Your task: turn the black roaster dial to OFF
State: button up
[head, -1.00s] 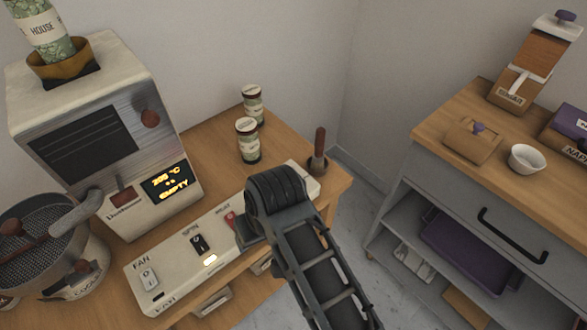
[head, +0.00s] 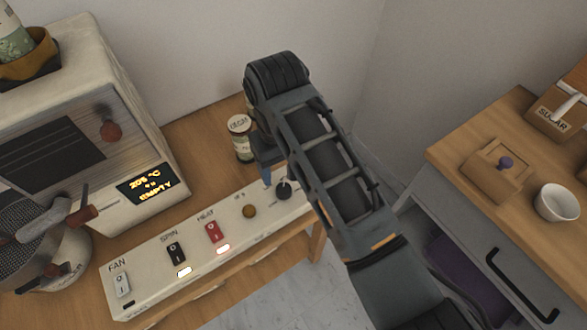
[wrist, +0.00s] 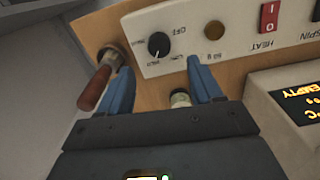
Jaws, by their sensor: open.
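The black roaster dial (head: 284,190) is at the right end of the cream control panel (head: 140,279). In the wrist view the dial (wrist: 158,45) shows upside-down labels around it, with OFF at its upper right. Its pale pointer mark seems to face the picture's lower side, away from OFF. My gripper (wrist: 160,85) is open and empty, with one blue finger on each side of the dial's line in the picture. The dial appears beyond the fingertips, not touched. In the head view my gripper (head: 267,172) is beside the dial, partly hidden by my arm.
The red HEAT switch (head: 213,231), black SPIN switch (head: 176,253) and white FAN switch (head: 122,284) sit along the panel. A wooden-handled tool (wrist: 95,90) stands close by the left finger. A labelled jar (head: 240,140) is behind the panel. The roaster (head: 100,110) stands left.

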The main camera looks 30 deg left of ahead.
aim_at(283, 188)
jog(key=shift+f, duration=3.85)
jog(key=c, duration=1.1)
